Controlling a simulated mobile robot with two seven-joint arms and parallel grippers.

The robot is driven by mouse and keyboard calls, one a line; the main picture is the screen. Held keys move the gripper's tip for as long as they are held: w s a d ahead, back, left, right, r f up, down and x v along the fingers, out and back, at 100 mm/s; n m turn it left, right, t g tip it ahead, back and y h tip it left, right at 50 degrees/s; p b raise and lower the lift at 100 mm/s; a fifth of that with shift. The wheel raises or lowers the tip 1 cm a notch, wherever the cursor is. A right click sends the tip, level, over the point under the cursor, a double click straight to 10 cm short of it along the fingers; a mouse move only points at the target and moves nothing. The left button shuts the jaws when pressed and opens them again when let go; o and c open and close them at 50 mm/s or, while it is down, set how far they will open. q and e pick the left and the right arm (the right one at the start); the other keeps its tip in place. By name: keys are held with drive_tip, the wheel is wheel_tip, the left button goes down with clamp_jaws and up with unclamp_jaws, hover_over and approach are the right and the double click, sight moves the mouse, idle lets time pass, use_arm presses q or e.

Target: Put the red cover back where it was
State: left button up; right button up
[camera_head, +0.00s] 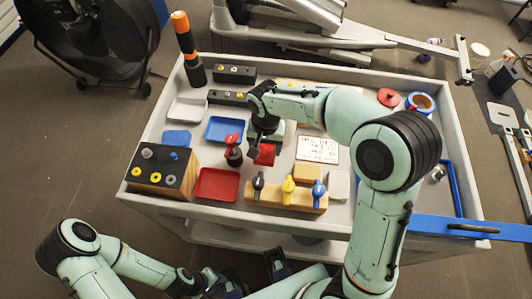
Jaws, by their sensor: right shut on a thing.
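A small red block-like piece (264,155), which looks like the red cover, shows just under my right gripper (262,142). My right gripper reaches over the cart from the right and is shut on this piece, above the middle of the cart top. The fingers and wrist hide part of it, and I cannot tell whether it touches the surface. My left gripper (240,283) is low at the bottom edge, outside the cart and away from its objects. It is partly cut off and its opening is unclear.
The cart top (143,172) holds a dark red-topped bottle (233,152), red tray (217,184), blue tray (223,129), a wooden block with colored knobs (286,196), a knob box (160,170), a white label card (317,149) and a round red lid (388,97).

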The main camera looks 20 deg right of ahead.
sight(266, 149)
drive_tip(key=shift+f, duration=2.2)
drive_tip(key=shift+b, duration=0.3)
drive_tip(key=shift+f, duration=0.2)
drive_tip(key=o, duration=1.4)
drive_tip(key=shift+c, duration=0.2)
drive_tip(key=shift+r, duration=0.2)
